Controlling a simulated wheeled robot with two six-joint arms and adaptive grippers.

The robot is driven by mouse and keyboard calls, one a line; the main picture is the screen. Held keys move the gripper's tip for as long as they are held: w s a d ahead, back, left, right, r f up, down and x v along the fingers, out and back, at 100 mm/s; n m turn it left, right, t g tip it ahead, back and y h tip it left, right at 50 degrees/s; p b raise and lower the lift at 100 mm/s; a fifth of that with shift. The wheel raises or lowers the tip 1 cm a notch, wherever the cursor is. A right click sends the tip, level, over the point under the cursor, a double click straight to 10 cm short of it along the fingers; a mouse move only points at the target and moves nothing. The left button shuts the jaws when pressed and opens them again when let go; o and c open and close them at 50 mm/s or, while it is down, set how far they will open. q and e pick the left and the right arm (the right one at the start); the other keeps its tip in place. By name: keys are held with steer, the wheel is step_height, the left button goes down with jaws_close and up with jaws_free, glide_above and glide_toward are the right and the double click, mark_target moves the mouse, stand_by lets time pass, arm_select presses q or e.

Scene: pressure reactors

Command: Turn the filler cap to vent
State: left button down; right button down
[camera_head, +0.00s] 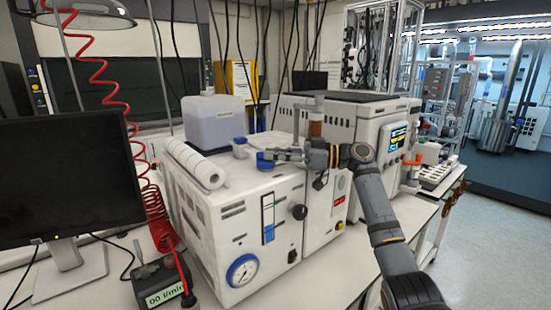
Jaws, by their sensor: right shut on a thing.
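My right gripper (277,155) reaches in from the right above the unit's top and is shut on the cap, with the cap's blue left side showing past the fingertips. The fingers hide part of the cap, and any marks around it are too small to read. My left gripper is not in view.
A paper roll (196,164) lies on the unit, left of the cap. A translucent canister (214,118) stands behind. A brown-filled cylinder (315,122) stands close behind my right gripper. A monitor (70,178) and red coiled hose (104,88) are left.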

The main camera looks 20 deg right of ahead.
steer(key=shift+f, duration=0.15)
stand_by(0.3)
steer(key=c, duration=1.4)
jaws_free()
steer(key=shift+o, duration=0.2)
steer(key=v, duration=1.2)
steer(key=shift+w, duration=0.15)
steer(key=shift+o, duration=0.4)
